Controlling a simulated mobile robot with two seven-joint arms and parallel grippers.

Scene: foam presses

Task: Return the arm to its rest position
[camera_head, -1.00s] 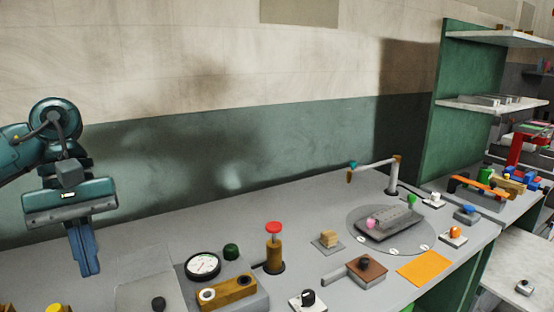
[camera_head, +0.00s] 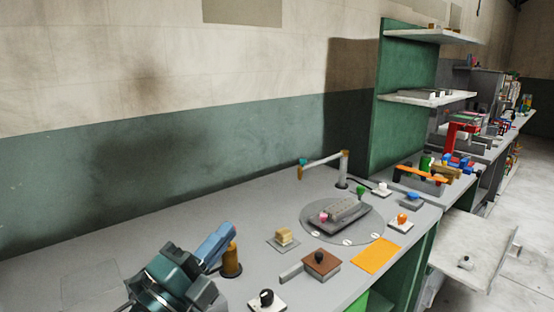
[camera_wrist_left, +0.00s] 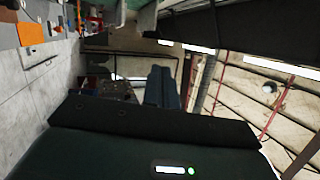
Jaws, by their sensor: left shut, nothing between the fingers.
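My left gripper (camera_head: 217,246) is at the lower left of the head view, above the near part of the grey bench. Its blue fingers are together and point up and to the right. They hold nothing. The fingers also show in the left wrist view (camera_wrist_left: 162,88), closed in front of a far room background. The gripper overlaps the brown post (camera_head: 232,262) in the picture; I cannot tell the gap between them. My right gripper is in neither view.
The grey bench (camera_head: 150,238) carries a round plate (camera_head: 375,232) with a grey foam mould, a brown-topped block (camera_head: 321,262), a black-knobbed switch (camera_head: 267,300) and an orange sheet (camera_head: 375,256). A green shelf unit (camera_head: 400,130) stands behind. Open floor lies at right.

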